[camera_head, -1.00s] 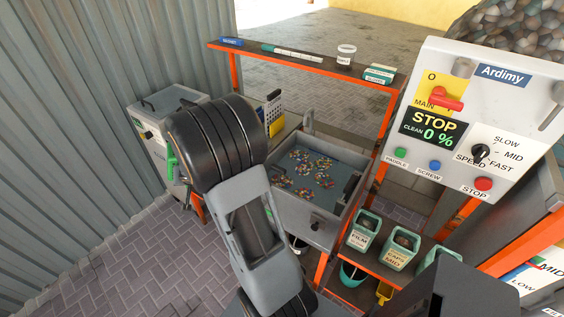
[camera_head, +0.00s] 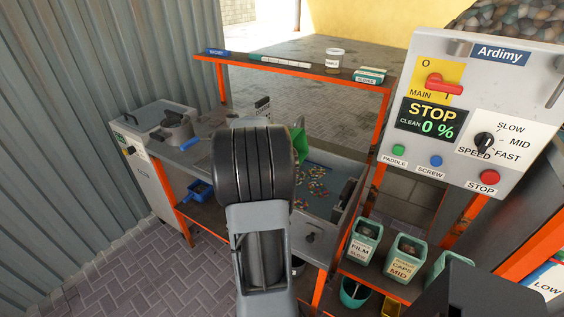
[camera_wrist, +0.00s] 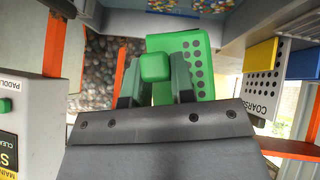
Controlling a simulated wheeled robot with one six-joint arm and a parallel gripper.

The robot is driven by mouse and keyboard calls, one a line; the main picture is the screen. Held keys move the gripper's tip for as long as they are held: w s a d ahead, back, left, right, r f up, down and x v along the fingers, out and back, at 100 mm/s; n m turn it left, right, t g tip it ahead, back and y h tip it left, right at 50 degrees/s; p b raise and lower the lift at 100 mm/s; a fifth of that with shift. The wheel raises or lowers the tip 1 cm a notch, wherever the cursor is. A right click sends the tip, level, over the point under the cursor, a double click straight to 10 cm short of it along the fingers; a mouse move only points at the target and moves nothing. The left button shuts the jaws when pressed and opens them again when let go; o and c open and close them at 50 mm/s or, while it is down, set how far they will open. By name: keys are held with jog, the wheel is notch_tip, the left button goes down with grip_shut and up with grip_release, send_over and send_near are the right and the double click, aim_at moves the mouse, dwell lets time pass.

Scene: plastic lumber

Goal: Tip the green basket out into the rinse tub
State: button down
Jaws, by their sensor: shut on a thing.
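My gripper (camera_wrist: 155,82) is shut on the green handle block (camera_wrist: 155,67) of the green basket. The basket's perforated wall (camera_wrist: 193,66) shows just beyond the fingers in the wrist view. In the head view, part of the green basket (camera_head: 299,146) shows beside my arm, at the back left of the rinse tub; my arm hides the gripper there. The grey rinse tub (camera_head: 312,237) holds water with coloured flakes floating in it. My arm covers its left part. I cannot tell the basket's exact tilt or what is inside it.
An orange-framed shelf (camera_head: 300,69) stands behind the tub. The control panel (camera_head: 476,110) reads STOP and CLEAN 0 %. Green bins (camera_head: 402,262) stand at the front right. A grey machine (camera_head: 150,185) stands at the left. A COARSE screen (camera_wrist: 263,83) shows in the wrist view.

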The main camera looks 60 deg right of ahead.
notch_tip(320, 180, up, 6)
jog(key=w+n+g+h+p, duration=0.2)
jog(key=n+g+p, duration=0.4)
jog(key=g, duration=0.5)
jog(key=shift+w+r+n+h+p, duration=0.3)
jog(key=shift+h+p, duration=0.6)
jog(key=shift+p, duration=0.45)
jog(key=shift+a, duration=0.1)
jog(key=shift+w+f, duration=0.1)
